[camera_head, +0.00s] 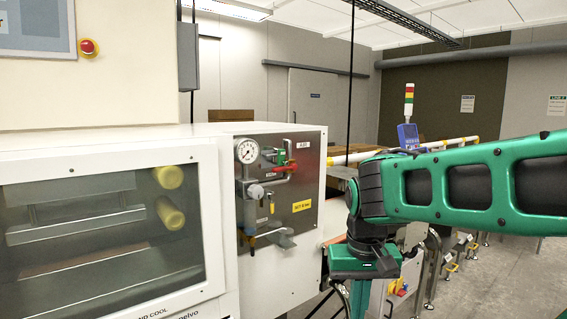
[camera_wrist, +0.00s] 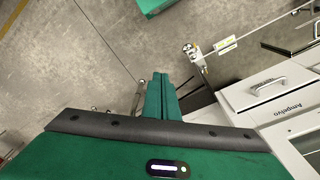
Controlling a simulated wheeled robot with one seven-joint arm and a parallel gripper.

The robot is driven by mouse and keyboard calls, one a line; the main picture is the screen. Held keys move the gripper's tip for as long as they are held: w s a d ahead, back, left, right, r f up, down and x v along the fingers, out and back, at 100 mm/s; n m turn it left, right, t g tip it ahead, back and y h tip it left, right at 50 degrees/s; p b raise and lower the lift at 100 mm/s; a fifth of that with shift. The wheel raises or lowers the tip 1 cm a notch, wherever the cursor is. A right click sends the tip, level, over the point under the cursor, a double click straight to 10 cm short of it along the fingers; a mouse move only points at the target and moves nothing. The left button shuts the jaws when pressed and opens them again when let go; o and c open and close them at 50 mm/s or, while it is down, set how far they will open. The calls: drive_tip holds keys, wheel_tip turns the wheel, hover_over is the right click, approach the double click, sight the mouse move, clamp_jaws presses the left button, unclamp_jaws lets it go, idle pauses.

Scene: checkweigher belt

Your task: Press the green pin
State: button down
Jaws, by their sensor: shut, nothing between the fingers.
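An air panel (camera_head: 312,170) on the side of the white machine carries a round gauge (camera_head: 247,151), valves and small fittings. A small green part (camera_head: 279,159) sits near its upper middle, close to a red fitting (camera_head: 291,164); I cannot tell whether it is the green pin. My gripper (camera_wrist: 160,82) is shut and empty, its green fingers side by side in the wrist view. In the head view, my arm hangs right of the panel with the wrist pointing down, apart from it; the fingertips are not clear there.
The white machine (camera_head: 265,285) with a dark window (camera_head: 100,225) fills the left. A red stop button (camera_head: 88,47) is above it. Conveyors with yellow-and-white rails (camera_head: 462,143) stand behind my arm. The wrist view shows open grey floor (camera_wrist: 110,50) and a white cabinet (camera_wrist: 270,90).

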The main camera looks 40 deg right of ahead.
sight(283, 162)
drive_tip(key=w+d+r+m+t+h, duration=0.2)
drive_tip(key=w+r+m+t, duration=0.1)
drive_tip(key=w+r, duration=1)
drive_tip(key=w+d+r+m+t+h, duration=0.2)
drive_tip(key=w+r+m, duration=0.3)
drive_tip(key=w+r, duration=0.7)
wheel_tip(283, 162, up, 7)
drive_tip(key=shift+w+d+r+m+t, duration=0.1)
drive_tip(key=shift+w+d+m+t, duration=0.05)
drive_tip(key=shift+w+m+t, duration=0.25)
drive_tip(key=w+d+f, duration=0.3)
drive_tip(key=w+f, duration=0.4)
drive_tip(key=w, duration=0.2)
drive_tip(key=shift+d+f, duration=0.25)
drive_tip(key=shift+d, duration=0.05)
